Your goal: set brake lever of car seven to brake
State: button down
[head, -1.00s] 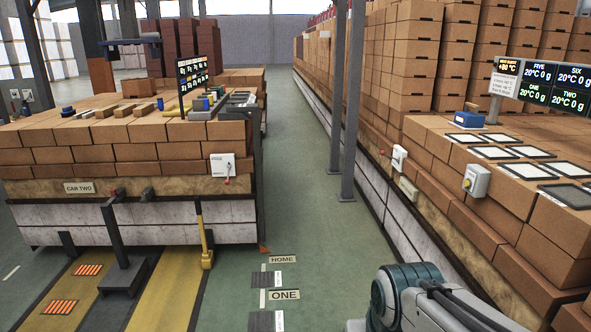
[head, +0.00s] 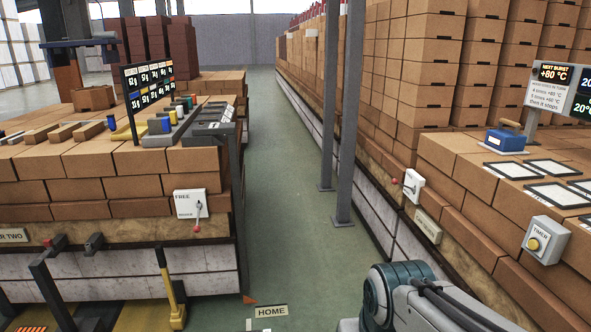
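No label reading car seven is legible in view. A white lever box (head: 189,203) marked FREE at the top is on the front of the left brick stack, above a sign ending in "TWO" (head: 12,236). Its lever hangs down, with a red knob (head: 197,228) at the lower end. A second lever box (head: 413,186) is on the right-hand brick wall, its red knob (head: 395,181) pointing left. A plate (head: 427,226) below it is too oblique to read. My gripper is out of view; only a grey and teal link of my arm shows at bottom right.
A green aisle (head: 282,215) runs ahead between the stacks, with grey posts (head: 345,120) along its right side. A yellow-handled tool (head: 170,290) stands against the left stack. A HOME floor sign (head: 270,311) lies near the bottom. A TIMER box (head: 545,240) is at right.

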aim_at(394, 182)
jog(key=z, duration=0.2)
jog(key=i, duration=1.6)
jog(key=z, duration=0.55)
jog(key=i, duration=1.65)
jog(key=z, duration=0.35)
